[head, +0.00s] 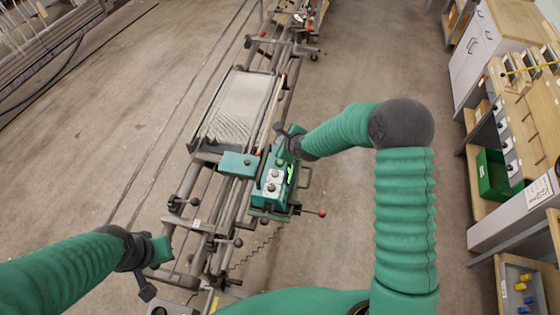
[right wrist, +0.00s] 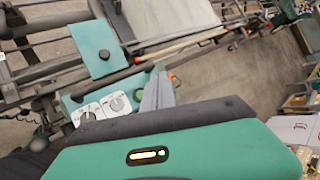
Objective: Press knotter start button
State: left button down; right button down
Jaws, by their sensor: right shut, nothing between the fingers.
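The knotter (head: 268,196) is a green box with white dial panels, mounted on the grey warp frame in the middle of the head view. Its dials (right wrist: 101,107) show at the left in the right wrist view. My right gripper (head: 284,143) is shut and empty, over the far end of the knotter. In the right wrist view its grey fingers (right wrist: 157,92) point at the knotter, close to a small orange and green spot (right wrist: 172,78). I cannot tell whether this spot is the start button or whether they touch. My left gripper (head: 149,284) hangs at lower left, apart from the knotter; its opening is unclear.
A sheet of pale warp threads (head: 238,105) lies on the frame beyond the knotter. A red-knobbed lever (head: 321,213) sticks out to the right. A workbench with a green bin (head: 495,175) stands at right. The floor between frame and bench is clear.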

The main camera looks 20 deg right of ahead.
aim_at(281, 163)
notch_tip(281, 163, down, 8)
jog(key=b, duration=0.5)
jog(key=shift+w+d+f, duration=0.1)
jog(key=shift+w+f, duration=0.05)
jog(key=shift+f+b, duration=0.25)
jog(key=shift+b, duration=0.2)
jog(key=shift+w+f, duration=0.1)
dwell(1.1)
jog(key=shift+f+b, duration=0.3)
